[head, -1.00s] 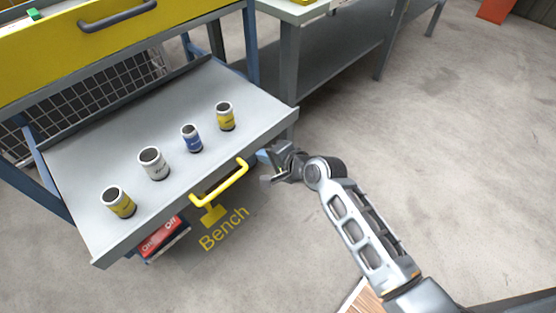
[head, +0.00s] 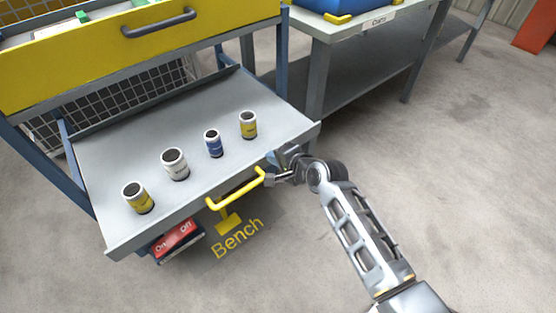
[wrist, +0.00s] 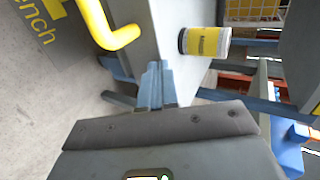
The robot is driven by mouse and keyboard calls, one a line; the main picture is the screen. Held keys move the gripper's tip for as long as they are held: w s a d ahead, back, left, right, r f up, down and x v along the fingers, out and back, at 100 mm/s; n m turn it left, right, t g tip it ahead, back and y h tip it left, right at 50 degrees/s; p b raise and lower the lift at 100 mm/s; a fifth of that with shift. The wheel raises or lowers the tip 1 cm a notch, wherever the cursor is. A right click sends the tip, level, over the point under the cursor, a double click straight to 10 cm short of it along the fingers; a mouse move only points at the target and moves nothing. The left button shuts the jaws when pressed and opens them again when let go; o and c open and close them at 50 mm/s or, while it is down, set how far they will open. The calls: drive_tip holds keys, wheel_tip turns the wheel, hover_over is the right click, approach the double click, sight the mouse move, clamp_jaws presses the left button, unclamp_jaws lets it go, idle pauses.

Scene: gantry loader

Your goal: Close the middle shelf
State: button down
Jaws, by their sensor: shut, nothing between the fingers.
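The middle shelf (head: 205,115) is a grey tray pulled out from the blue-framed rack, with a yellow handle (head: 236,190) on its front edge. Several cans stand upright on it: yellow ones (head: 137,198) at both ends, a white one (head: 175,164) and a blue one (head: 213,143) between. My gripper (head: 274,169) is shut and empty at the shelf's front edge, just right of the handle's right end. In the wrist view, the shut fingertips (wrist: 155,72) point at the shelf's front edge, beside the handle (wrist: 108,28). I cannot tell whether they touch it.
Above is a yellow-fronted drawer (head: 140,45) with a dark handle. Below the shelf is a red On/Off box (head: 177,240). A grey bench (head: 345,80) with a blue bin (head: 335,5) stands behind right. The floor (head: 470,190) at right is clear.

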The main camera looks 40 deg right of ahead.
sight(233, 126)
drive_tip(key=w+b, duration=0.5)
drive_tip(key=w, duration=1.5)
drive_tip(key=shift+f, duration=0.15)
drive_tip(key=shift+w, duration=0.5)
drive_tip(key=shift+w+r+b, duration=0.1)
drive_tip(key=shift+r+b, duration=0.15)
drive_tip(key=shift+b, duration=0.05)
